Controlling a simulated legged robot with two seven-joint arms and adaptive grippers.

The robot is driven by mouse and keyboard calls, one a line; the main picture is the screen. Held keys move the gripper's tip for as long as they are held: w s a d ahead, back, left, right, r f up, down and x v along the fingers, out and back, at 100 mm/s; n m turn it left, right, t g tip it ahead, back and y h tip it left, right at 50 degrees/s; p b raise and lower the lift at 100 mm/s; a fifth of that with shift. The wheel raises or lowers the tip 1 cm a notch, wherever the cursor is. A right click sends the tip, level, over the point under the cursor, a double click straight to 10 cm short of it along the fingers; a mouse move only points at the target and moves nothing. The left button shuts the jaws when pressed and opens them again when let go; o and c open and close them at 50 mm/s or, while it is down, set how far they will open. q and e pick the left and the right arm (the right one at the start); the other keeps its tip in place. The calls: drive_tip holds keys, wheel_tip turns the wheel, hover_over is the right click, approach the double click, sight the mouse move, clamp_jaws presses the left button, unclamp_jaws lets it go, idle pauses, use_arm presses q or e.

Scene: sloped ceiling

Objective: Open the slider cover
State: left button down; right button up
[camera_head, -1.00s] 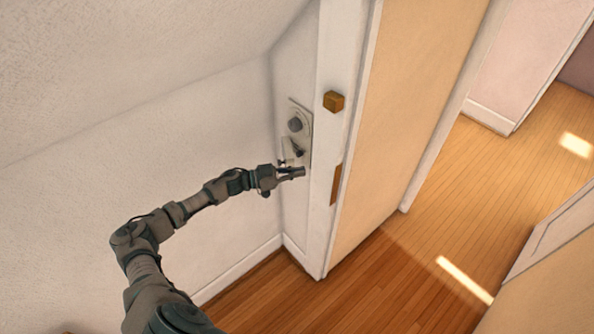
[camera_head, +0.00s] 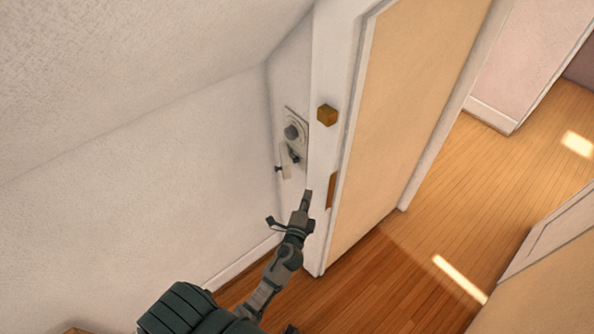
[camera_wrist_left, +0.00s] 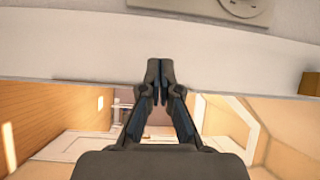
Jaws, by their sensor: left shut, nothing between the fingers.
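A pale plate (camera_head: 304,122) with a round dark knob sits on the narrow wall face beside the white door frame. At its lower end a small pale slider cover (camera_head: 287,163) stands out tilted to the left, with a small dark knob at its side and a dark keyhole-like part above it. The plate's edge also shows at the top of the left wrist view (camera_wrist_left: 190,7). My left gripper (camera_head: 307,194) is shut and empty, below and right of the cover and apart from it. Its closed fingertips (camera_wrist_left: 159,68) show in the left wrist view. My right gripper is out of view.
A tan door panel (camera_head: 415,90) is to the right. The wooden floor (camera_head: 480,180) beyond is clear.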

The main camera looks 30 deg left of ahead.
sight(307, 167)
use_arm(q)
drive_tip(key=shift+g+y, duration=0.4)
drive_tip(key=shift+y, duration=0.3)
drive_tip(key=x, duration=0.3)
drive_tip(key=a+p+x, duration=0.1)
drive_tip(key=x, duration=0.2)
drive_tip(key=a+x, duration=0.1)
drive_tip(key=x, duration=0.2)
drive_tip(key=shift+s+f, duration=0.2)
drive_tip(key=shift+s, duration=0.15)
drive_tip(key=s+a+p, duration=0.1)
drive_tip(key=s+a, duration=0.1)
drive_tip(key=a, duration=0.1)
drive_tip(key=shift+s+f, duration=0.1)
drive_tip(key=shift+s, duration=0.1)
drive_tip(key=shift+a, duration=0.1)
